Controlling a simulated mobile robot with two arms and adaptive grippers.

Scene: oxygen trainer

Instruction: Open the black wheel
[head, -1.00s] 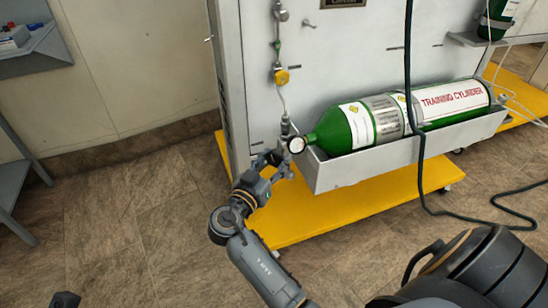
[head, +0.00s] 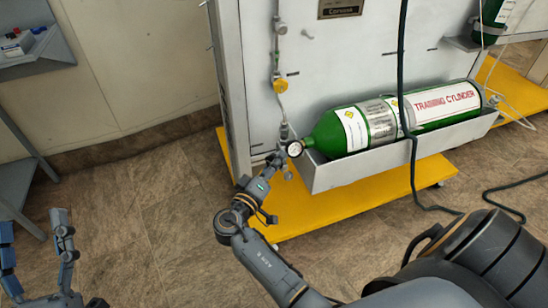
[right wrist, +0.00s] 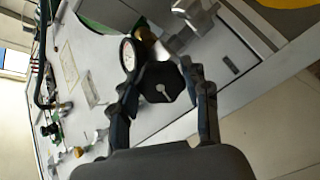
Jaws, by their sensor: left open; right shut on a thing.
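The black wheel (right wrist: 160,84) shows in the right wrist view as a dark, angular knob with a light centre. My right gripper (right wrist: 165,95) has one finger on each side of it and is shut on it. In the head view my right gripper (head: 277,161) is at the valve end of the green training cylinder (head: 328,136), just below the round gauge (head: 295,149). The wheel is hidden there by the gripper. The gauge also shows beside the wheel in the right wrist view (right wrist: 128,56). My left gripper (head: 36,238) is open and empty at the lower left, over the floor.
The cylinder lies in a grey tray (head: 372,165) on the panel, above a yellow base (head: 312,208). A dark hose (head: 403,60) hangs in front of the cylinder and runs onto the floor. A grey shelf (head: 45,50) stands at the left. The floor between is clear.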

